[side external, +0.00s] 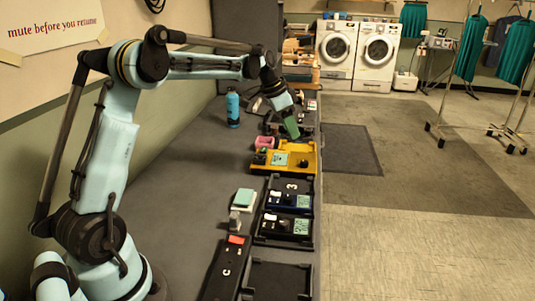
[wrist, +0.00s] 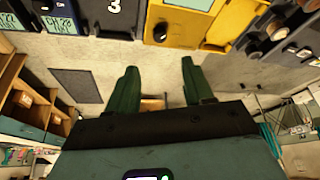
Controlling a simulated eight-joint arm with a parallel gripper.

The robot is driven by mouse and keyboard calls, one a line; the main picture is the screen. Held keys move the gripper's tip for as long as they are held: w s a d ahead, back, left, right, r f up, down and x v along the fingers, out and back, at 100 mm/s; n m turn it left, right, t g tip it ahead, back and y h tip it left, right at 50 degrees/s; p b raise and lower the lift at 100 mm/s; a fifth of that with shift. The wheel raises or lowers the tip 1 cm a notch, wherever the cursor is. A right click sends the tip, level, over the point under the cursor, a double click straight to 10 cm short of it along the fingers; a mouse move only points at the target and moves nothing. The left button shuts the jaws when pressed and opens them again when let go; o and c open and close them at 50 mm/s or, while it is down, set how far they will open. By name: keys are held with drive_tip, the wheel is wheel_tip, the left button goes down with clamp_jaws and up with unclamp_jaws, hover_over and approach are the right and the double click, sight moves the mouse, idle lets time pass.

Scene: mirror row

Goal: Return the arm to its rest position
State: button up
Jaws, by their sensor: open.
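My gripper (wrist: 157,90) is open and empty. In the wrist view its two green fingers stand apart with only floor and room showing between them. In the side view my gripper (side external: 290,127) hangs over the far part of the grey table (side external: 185,170), near the yellow tray (side external: 308,159). The arm is mine and reaches out from the lower left. I cannot tell from the side view how high the fingertips are above the things below.
A blue bottle (side external: 233,108) stands left of my gripper. A pink item (side external: 265,142) sits by the yellow tray. Nearer are black trays (side external: 273,227) with small parts, a pale block stack (side external: 243,200) and a black panel marked C (side external: 225,272). The table's left-middle is clear.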

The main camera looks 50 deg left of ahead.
drive_tip(key=s+d+n+t+y, duration=0.1)
drive_tip(key=s+d+n, duration=0.1)
drive_tip(key=s+d, duration=0.6)
drive_tip(key=s+d+n+t, duration=0.1)
drive_tip(key=s+d+n, duration=0.1)
drive_tip(key=s+d, duration=0.6)
drive_tip(key=s, duration=0.5)
drive_tip(key=shift+s+d+t+y, duration=0.3)
drive_tip(key=shift+s+t+y, duration=0.05)
drive_tip(key=shift+t+y, duration=0.05)
drive_tip(key=shift+o, duration=0.2)
drive_tip(key=shift+s+d+f, duration=0.1)
drive_tip(key=shift+s+f, duration=0.2)
drive_tip(key=shift+o, duration=1.3)
drive_tip(key=shift+s+d, duration=0.1)
drive_tip(key=o, duration=0.6)
drive_tip(key=r+m+g, duration=0.2)
drive_tip(key=r, duration=0.1)
drive_tip(key=r+m+g, duration=0.1)
drive_tip(key=shift+d+r, duration=0.35)
drive_tip(key=shift+d, duration=0.05)
wheel_tip(320, 180, up, 8)
drive_tip(key=s+f+m+g+y, duration=0.1)
drive_tip(key=s+m+g, duration=0.1)
drive_tip(key=m+g, duration=0.35)
drive_tip(key=f, duration=0.6)
drive_tip(key=s+f, duration=0.1)
drive_tip(key=f, duration=0.2)
drive_tip(key=shift+s+a+f, duration=0.1)
drive_tip(key=shift+a, duration=0.05)
